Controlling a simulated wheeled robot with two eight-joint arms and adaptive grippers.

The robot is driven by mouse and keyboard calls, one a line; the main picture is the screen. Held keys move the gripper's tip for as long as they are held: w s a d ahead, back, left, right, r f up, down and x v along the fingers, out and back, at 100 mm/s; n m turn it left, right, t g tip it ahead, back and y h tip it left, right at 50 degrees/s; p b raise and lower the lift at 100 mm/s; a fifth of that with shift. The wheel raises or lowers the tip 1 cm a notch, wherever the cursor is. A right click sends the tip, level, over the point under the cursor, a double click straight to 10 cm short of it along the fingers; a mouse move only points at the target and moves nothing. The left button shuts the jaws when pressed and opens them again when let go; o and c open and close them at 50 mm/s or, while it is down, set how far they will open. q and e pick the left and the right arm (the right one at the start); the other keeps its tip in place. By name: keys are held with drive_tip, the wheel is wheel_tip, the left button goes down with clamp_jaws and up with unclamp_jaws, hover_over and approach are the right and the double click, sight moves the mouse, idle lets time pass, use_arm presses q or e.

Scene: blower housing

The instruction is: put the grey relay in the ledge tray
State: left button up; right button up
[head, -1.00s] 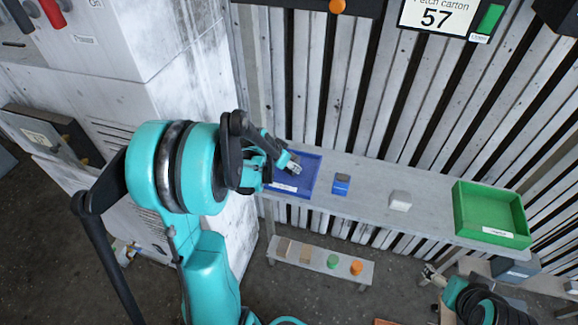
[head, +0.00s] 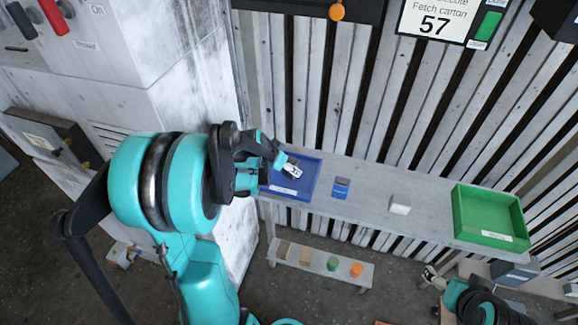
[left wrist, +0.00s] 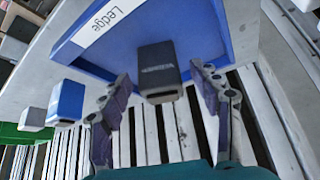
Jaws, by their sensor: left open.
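The ledge tray (head: 309,188) is the blue tray at the left end of the shelf; its "Ledge" label shows in the left wrist view (left wrist: 215,28). My left gripper (head: 288,168) is over this tray. In the left wrist view its two fingers (left wrist: 160,98) are open, one on each side of a dark grey block, the grey relay (left wrist: 158,70). The relay appears at the tray, overlapping its rim in that view; I cannot tell whether it rests on the tray floor. My right gripper (head: 431,276) is at the lower right, small and unclear.
On the shelf (head: 370,205), right of the tray, stand a blue block (head: 341,187) and a pale block (head: 400,204), then a green tray (head: 490,216). A lower bench (head: 310,258) holds several small blocks and cylinders. Slatted wall stands behind the shelf.

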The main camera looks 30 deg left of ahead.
use_arm(q)
drive_tip(key=d+p+v, duration=0.1)
drive_tip(key=p+v, duration=0.1)
drive_tip(key=v, duration=0.7)
drive_tip(key=s+d+r+n, duration=0.1)
drive_tip(key=s+d+r, duration=0.1)
drive_tip(key=s+d, duration=0.4)
drive_tip(key=s+d+r+y, duration=0.1)
drive_tip(key=s+d+r, duration=0.1)
drive_tip(key=s+d, duration=0.4)
drive_tip(key=d, duration=0.3)
drive_tip(key=shift+s+d+r+n+t, duration=0.3)
drive_tip(key=shift+d+r+n, duration=0.1)
